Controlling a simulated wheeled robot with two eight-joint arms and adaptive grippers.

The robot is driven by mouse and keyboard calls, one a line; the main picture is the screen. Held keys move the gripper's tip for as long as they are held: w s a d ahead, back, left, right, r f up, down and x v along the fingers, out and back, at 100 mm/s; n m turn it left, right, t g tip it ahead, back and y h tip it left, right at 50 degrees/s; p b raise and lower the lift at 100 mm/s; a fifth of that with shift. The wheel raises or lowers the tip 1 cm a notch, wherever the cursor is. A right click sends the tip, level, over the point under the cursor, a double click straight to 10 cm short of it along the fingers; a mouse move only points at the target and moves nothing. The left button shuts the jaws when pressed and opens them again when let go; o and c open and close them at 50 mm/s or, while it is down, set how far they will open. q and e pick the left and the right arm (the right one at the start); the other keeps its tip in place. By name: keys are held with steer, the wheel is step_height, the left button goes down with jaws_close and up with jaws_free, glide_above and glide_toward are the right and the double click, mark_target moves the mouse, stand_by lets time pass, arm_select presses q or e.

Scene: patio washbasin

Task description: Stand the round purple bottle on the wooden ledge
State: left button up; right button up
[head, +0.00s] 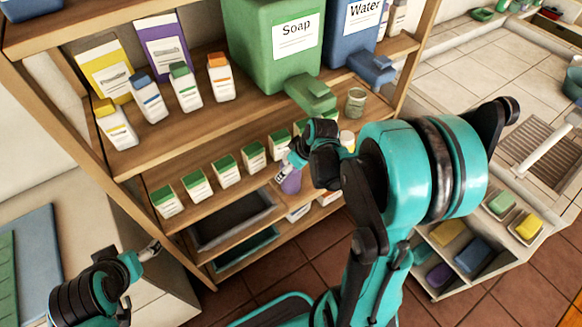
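The round purple bottle (291,183) shows just below the fingers of my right gripper (283,166), in front of the wooden shelf unit. The gripper appears closed on the bottle's upper part, which the fingers and wrist partly hide. The bottle looks roughly upright; I cannot tell whether it touches a shelf. Wooden shelf boards (190,126) run across the unit; I cannot tell which one is the ledge. My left gripper (151,250) is at lower left, away from the bottle, with nothing visible in it; its finger opening is unclear.
Several green-topped cartons (227,172) line the middle shelf. Above stand small bottles (185,88), a green soap dispenser (272,60), a blue water dispenser (352,35) and a small jar (355,102). A grey tray (235,217) sits lower. A low cubby with sponges (470,255) is at right.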

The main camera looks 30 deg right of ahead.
steer(key=shift+r, duration=0.1)
steer(key=p+v, duration=0.5)
steer(key=v, duration=0.7)
steer(key=s+a+r+m+t, duration=0.1)
steer(key=s+a+r+m, duration=0.1)
steer(key=a, duration=0.3)
steer(key=s+a+r+m+t+h, duration=0.1)
steer(key=s+a+r+m, duration=0.1)
steer(key=s+a+r, duration=0.2)
steer(key=shift+s+a+t, duration=0.4)
steer(key=shift+s+a, duration=0.15)
steer(key=shift+a, duration=0.6)
step_height(320, 180, down, 5)
steer(key=b, duration=0.4)
steer(key=shift+r+b, duration=0.25)
steer(key=shift+b, duration=0.05)
